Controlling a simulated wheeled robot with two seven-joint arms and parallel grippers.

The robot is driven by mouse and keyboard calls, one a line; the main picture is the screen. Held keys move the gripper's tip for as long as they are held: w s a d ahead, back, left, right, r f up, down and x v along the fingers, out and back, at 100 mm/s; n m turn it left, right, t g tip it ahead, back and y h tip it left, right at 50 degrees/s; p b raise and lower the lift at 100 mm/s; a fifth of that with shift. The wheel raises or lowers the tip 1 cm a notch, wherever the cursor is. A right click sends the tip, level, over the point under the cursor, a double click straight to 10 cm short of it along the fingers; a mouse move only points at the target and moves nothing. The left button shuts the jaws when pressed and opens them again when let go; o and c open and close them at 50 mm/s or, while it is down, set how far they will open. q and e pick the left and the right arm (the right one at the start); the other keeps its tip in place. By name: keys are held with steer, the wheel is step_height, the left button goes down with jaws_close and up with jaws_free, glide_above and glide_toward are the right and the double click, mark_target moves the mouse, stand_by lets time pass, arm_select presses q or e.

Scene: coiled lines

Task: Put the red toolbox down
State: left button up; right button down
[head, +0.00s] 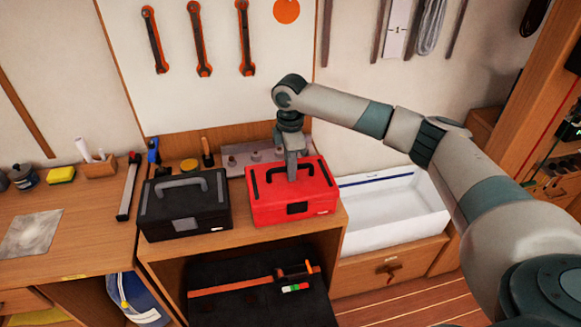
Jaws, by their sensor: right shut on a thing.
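The red toolbox (316,202) sits upright at the right end of the wooden bench top, or just above it; I cannot tell whether its base bears on the wood. My left gripper is not in view.
A black toolbox (186,212) stands close on the left of the red one. A white sink (392,225) lies to the right. Small tools and a grey rack (255,157) stand behind. The cabinet below is open in front.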

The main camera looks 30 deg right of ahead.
steer(key=c, duration=1.7)
jaws_free()
steer(key=shift+f, duration=0.1)
steer(key=shift+c, duration=0.2)
steer(key=shift+r+b, duration=0.35)
steer(key=shift+r, duration=0.25)
step_height(320, 180, up, 11)
steer(key=b, duration=0.4)
